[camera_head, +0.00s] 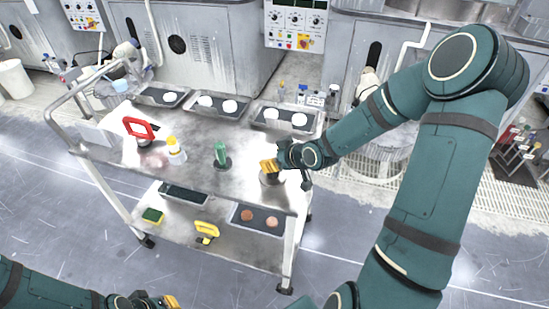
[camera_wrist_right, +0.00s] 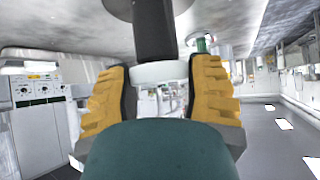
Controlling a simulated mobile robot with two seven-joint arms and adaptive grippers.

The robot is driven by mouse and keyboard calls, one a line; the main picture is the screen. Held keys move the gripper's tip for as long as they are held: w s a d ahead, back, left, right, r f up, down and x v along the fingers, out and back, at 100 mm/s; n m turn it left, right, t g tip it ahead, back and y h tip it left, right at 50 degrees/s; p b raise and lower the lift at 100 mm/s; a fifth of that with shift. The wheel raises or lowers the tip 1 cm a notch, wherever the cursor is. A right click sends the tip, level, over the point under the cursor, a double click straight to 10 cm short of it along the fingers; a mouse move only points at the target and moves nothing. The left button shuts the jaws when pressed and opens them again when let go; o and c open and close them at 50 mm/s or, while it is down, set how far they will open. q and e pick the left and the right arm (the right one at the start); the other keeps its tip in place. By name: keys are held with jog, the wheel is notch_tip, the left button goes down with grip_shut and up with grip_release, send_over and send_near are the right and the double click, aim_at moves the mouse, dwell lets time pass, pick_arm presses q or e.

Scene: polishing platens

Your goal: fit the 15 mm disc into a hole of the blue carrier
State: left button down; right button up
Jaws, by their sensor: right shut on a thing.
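My right gripper (camera_head: 271,164) is over the right front part of the steel trolley top. Its yellow fingers (camera_wrist_right: 159,95) are shut on the white end of a dark-stemmed tool (camera_wrist_right: 155,30). The tool has a round grey base, which shows below the fingers (camera_head: 270,179) and seems to stand on the trolley top. My left gripper (camera_head: 158,301) is low at the bottom edge, mostly cut off, and its opening cannot be made out. I cannot pick out the 15 mm disc or a blue carrier for certain. White discs (camera_head: 229,106) lie in dark-bottomed trays at the trolley's back.
On the trolley top (camera_head: 195,182) stand a green-handled tool (camera_head: 221,153), a yellow-capped bottle (camera_head: 175,151) and a red-handled tool (camera_head: 139,128). The lower shelf holds a yellow-handled tool (camera_head: 207,231), a sponge (camera_head: 152,215) and a tray with brown discs (camera_head: 247,215). Machines stand behind.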

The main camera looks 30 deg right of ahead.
jog(key=shift+f, duration=0.15)
dwell(0.4)
jog(key=o, duration=1.1)
jog(key=shift+o, duration=0.2)
jog(key=shift+s, duration=0.1)
jog(key=v, duration=1.2)
